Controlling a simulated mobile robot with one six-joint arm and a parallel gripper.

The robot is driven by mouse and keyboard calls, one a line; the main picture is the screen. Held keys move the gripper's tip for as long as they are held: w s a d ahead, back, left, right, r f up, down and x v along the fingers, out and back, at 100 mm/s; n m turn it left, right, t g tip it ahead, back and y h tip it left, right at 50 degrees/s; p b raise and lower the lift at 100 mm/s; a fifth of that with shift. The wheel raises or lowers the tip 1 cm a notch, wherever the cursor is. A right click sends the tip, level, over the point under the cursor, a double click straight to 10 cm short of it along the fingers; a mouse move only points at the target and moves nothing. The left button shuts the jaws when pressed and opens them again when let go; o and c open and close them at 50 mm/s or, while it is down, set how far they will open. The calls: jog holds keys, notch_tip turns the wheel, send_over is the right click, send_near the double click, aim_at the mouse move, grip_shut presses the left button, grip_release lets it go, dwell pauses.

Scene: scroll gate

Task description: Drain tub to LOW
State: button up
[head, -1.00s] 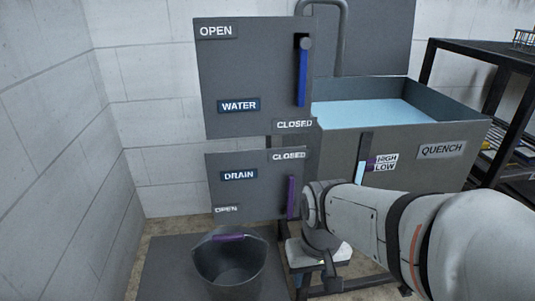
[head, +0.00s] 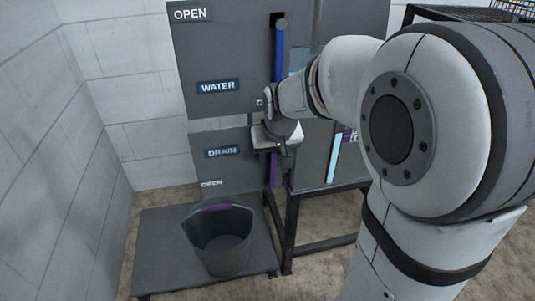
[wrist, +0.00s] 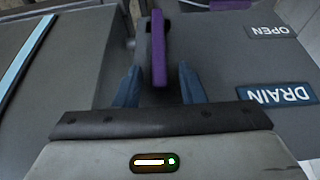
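The DRAIN panel (head: 222,170) is below the WATER panel (head: 222,60). Its purple lever (head: 274,172) hangs at the panel's right side, its upper part hidden by my gripper. In the wrist view the purple lever (wrist: 158,45) stands between my gripper's (wrist: 159,85) two blue fingers, which are apart with gaps on both sides. The tub (head: 311,155) is mostly hidden behind my arm. Its light-blue level strip (head: 335,158) shows, and also appears in the wrist view (wrist: 22,52). The HIGH/LOW label is largely covered.
A dark bucket (head: 222,255) with a purple grip stands on a low grey platform (head: 160,250) below the drain. The blue water lever (head: 279,55) is above my gripper. A white block wall (head: 60,140) is at the left.

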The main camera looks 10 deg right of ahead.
aim_at(272, 170)
jog(key=b+x, duration=0.1)
jog(key=x, duration=0.2)
jog(key=shift+f, duration=0.1)
jog(key=shift+c, duration=0.3)
grip_shut()
